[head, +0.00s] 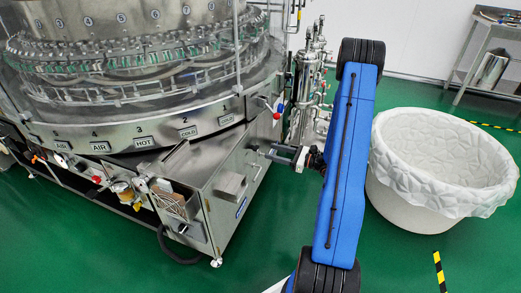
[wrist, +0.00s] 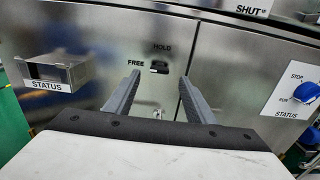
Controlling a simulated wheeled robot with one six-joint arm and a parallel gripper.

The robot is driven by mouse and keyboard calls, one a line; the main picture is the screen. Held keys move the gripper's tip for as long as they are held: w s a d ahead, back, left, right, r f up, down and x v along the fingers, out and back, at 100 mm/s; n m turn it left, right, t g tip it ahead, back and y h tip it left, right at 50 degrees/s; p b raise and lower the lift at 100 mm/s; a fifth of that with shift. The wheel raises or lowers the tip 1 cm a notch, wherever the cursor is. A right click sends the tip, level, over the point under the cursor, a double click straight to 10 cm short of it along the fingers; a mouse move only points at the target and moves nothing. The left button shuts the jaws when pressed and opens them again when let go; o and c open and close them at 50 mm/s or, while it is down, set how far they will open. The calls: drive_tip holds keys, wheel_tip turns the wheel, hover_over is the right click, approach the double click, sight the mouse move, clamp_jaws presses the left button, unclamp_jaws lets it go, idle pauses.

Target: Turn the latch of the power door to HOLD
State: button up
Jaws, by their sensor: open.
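The latch (wrist: 159,68) is a small dark and silvery handle on a steel panel, seen in the wrist view. The word FREE is printed to its left and HOLD above it. Its handle looks roughly level, but it is too small to tell exactly which label it points to. The power door appears to be the steel panel (wrist: 95,45) around it. My gripper (wrist: 160,76) is open, with one finger on each side of the latch in the picture; contact cannot be told. In the head view my gripper (head: 288,154) reaches left to the machine's side.
A STATUS box (wrist: 62,70) juts out left of the latch. A blue STOP/RUN knob (wrist: 306,92) is at the right. The rotary washer (head: 130,90) fills the left of the head view. A white lined tub (head: 400,195) stands right of my arm on green floor.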

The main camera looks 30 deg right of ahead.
sight(258, 148)
drive_tip(key=shift+x, duration=3.5)
drive_tip(key=c, duration=1)
